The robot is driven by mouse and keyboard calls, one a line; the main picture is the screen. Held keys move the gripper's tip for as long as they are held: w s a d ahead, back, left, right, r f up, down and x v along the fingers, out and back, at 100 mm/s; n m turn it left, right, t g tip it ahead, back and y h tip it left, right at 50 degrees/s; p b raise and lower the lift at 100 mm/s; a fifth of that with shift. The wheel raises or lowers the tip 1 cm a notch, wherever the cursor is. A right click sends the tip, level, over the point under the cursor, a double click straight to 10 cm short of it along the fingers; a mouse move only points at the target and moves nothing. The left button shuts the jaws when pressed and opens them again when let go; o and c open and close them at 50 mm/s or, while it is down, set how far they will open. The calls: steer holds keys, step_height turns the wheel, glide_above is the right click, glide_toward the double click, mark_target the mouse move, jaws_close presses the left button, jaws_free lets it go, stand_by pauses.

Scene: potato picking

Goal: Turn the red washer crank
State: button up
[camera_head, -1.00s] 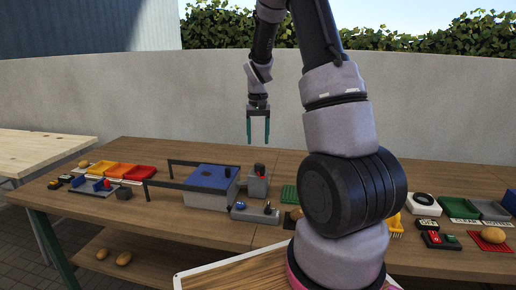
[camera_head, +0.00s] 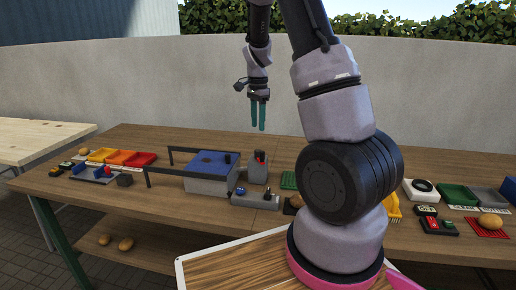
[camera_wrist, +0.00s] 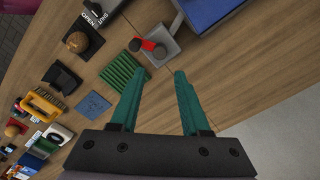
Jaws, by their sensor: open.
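The red washer crank (camera_wrist: 149,45) sits on top of a small grey box (camera_wrist: 165,50), with a dark knob at one end, seen in the wrist view. In the head view the crank (camera_head: 260,156) is a small red and dark piece on the grey box beside the blue-topped washer (camera_head: 211,163). My gripper (camera_head: 258,129) hangs fingers-down above and behind that box, apart from it. In the wrist view my gripper (camera_wrist: 158,73) has its two teal fingers spread with nothing between them.
A green ribbed mat (camera_wrist: 124,72) lies near the crank box. A small grey panel (camera_head: 255,197) with a blue knob stands in front. Dark rails (camera_head: 180,150) extend left from the washer. Coloured trays (camera_head: 120,157) are further left. The table's back strip is clear.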

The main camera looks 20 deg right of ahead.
mark_target(258, 150)
step_height(258, 150, down, 11)
steer(key=shift+r, duration=0.15)
stand_by(0.4)
jaws_close()
steer(key=n, duration=0.5)
steer(key=shift+n, duration=0.4)
steer(key=n, duration=0.5)
steer(key=shift+n, duration=0.3)
stand_by(0.4)
